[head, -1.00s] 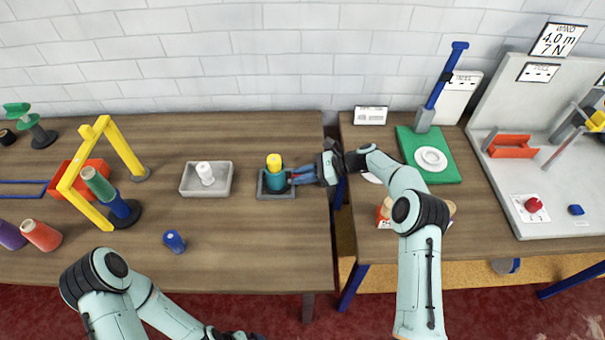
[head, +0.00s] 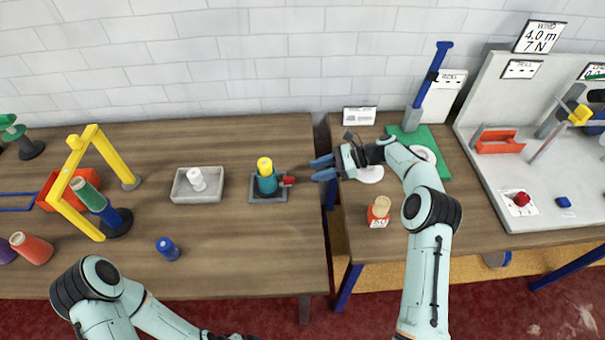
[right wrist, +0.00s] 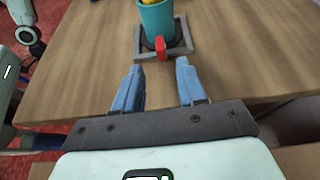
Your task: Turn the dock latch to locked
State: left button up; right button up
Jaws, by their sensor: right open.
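The dock (head: 256,198) is a grey square frame on the left table, holding a teal spool with a yellow top (head: 266,178). The red latch (head: 289,180) sticks out at the dock's right side. In the right wrist view the latch (right wrist: 161,48) stands at the near edge of the dock (right wrist: 180,54), pointing toward my gripper. My right gripper (head: 321,168) is open and empty, to the right of the latch and apart from it, past the table's right edge. Its two blue fingers also show in the right wrist view (right wrist: 158,88). My left gripper is cut off at the bottom edge of the head view.
A grey tray (head: 183,197) with a white spool stands left of the dock. A yellow arch (head: 76,160) and several spools are farther left. The right table holds a green mat (head: 443,158) and an orange-labelled container (head: 378,213). A gap separates the tables.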

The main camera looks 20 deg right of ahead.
jog(key=v, duration=0.4)
jog(key=shift+d+r, duration=0.15)
jog(key=shift+d, duration=0.15)
jog(key=shift+s, duration=0.1)
